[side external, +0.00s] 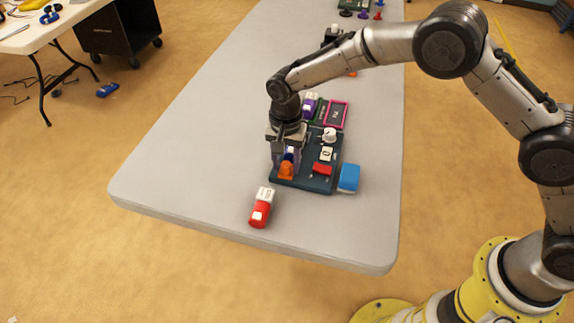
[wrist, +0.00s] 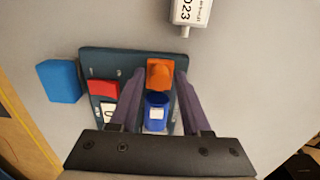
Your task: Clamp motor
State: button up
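A dark board (side external: 303,182) lies on the grey table and also shows in the wrist view (wrist: 103,68). An orange piece (side external: 286,171) sits at its near edge; in the wrist view, it (wrist: 160,73) is beside a blue part (wrist: 156,108) with a white area. My gripper (wrist: 158,80) is open, its two purple fingers either side of these parts with small gaps. It points down over the board in the side view (side external: 286,160). A red and white motor-like block (side external: 261,208) lies off the board; its white end, with a short shaft, shows in the wrist view (wrist: 190,12).
On the board are a red block (side external: 322,169), a white block marked 0 (side external: 327,154) and a white knob (side external: 330,135). A blue block (side external: 349,178) stands right of it. A pink-framed panel (side external: 337,115) is behind. The table's left side is clear.

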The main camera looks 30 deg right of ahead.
grip_shut()
jog(key=shift+w+d, duration=1.05)
grip_release()
jog(key=shift+r, duration=3.05)
